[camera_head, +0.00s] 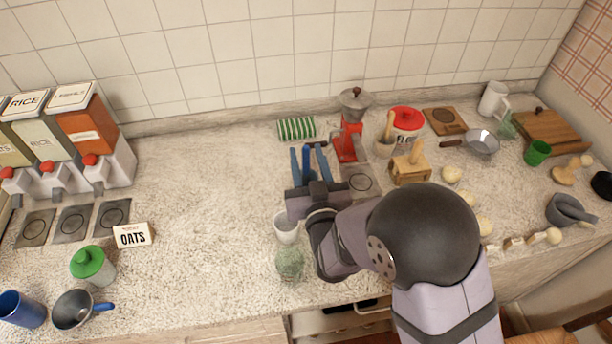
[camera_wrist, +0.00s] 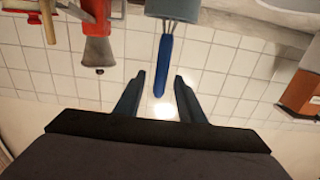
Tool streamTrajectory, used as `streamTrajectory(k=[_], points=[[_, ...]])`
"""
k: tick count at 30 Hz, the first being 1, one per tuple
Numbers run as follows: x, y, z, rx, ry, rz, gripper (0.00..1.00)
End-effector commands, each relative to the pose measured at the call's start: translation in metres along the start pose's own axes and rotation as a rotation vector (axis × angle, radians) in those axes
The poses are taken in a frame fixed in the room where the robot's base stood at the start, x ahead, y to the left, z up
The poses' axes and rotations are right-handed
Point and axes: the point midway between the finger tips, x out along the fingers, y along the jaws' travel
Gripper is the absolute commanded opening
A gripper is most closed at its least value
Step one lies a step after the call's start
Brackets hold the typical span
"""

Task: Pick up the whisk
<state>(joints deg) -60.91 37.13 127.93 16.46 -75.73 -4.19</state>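The whisk (camera_wrist: 165,62) has a blue handle. In the wrist view, which looks upside down, its wires run into a grey cylindrical container (camera_wrist: 172,9) at the top edge. My gripper (camera_wrist: 160,78) is open, and the handle's end shows between its fingertips. In the head view my gripper (camera_head: 308,160) is above the counter, fingers pointing to the back wall. A blue handle (camera_head: 307,158) shows between the fingers there too. Whether the fingers touch it cannot be told; a gap shows on both sides in the wrist view.
A red grinder (camera_head: 351,135) stands close to the right of my gripper. A green-striped item (camera_head: 296,128) lies behind it. A white cup (camera_head: 286,227) and a greenish glass (camera_head: 289,262) stand in front. The counter (camera_head: 200,190) to the left is largely clear.

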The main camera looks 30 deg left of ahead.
Motion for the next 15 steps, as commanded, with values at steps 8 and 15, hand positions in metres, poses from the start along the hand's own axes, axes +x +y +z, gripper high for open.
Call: streamTrajectory(k=[8, 15], points=[[0.012, 0.000, -0.003, 0.000, -0.003, 0.000, 0.36], [0.039, 0.001, -0.004, 0.000, -0.002, 0.001, 0.36]])
